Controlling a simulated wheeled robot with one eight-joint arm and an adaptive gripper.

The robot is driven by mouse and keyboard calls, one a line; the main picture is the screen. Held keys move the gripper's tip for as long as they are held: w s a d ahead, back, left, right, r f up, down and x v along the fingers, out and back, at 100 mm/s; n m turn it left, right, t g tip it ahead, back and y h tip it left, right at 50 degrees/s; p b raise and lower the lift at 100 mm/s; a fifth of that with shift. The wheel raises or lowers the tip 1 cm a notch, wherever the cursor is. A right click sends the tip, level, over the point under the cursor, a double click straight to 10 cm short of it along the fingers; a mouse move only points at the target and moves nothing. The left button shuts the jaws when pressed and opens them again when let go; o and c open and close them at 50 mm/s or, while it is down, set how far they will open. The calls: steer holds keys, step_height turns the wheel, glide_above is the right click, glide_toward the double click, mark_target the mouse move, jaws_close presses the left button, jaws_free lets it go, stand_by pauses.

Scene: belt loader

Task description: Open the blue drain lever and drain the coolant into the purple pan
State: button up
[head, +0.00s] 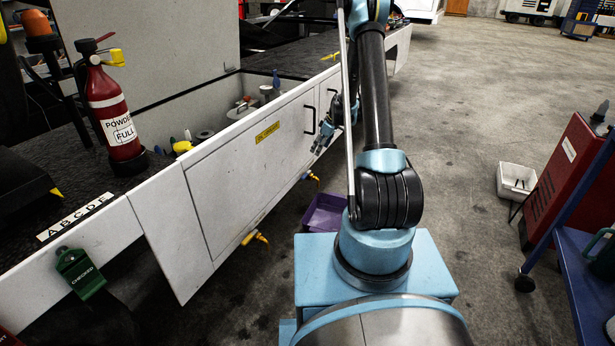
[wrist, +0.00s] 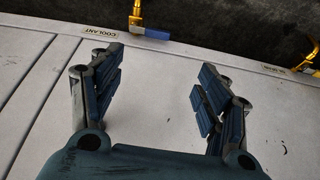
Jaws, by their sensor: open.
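The blue drain lever (wrist: 157,32) sits on a brass valve (wrist: 135,14) at the panel's edge, beside a label reading COOLANT (wrist: 100,33) that appears upside down. My gripper (wrist: 158,80) is open and empty; its two fingers are spread over the white panel, with the lever beyond the fingertips and apart from them. In the head view my gripper (head: 324,136) is beside the white side panel, partly hidden by my arm. The purple pan (head: 324,213) stands on the floor below the panel, partly hidden by my arm; its inside is hard to see.
Another brass valve (wrist: 309,58) with a label is at the right of the wrist view. The head view shows valves (head: 312,177) and (head: 257,238) low on the white loader (head: 215,190). A fire extinguisher (head: 112,115) stands on it.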

mark_target(306, 176)
steer(key=x, duration=2)
steer(key=shift+w+d, duration=0.25)
steer(key=c, duration=1.5)
steer(key=shift+a+n, duration=0.15)
steer(key=shift+n, duration=0.15)
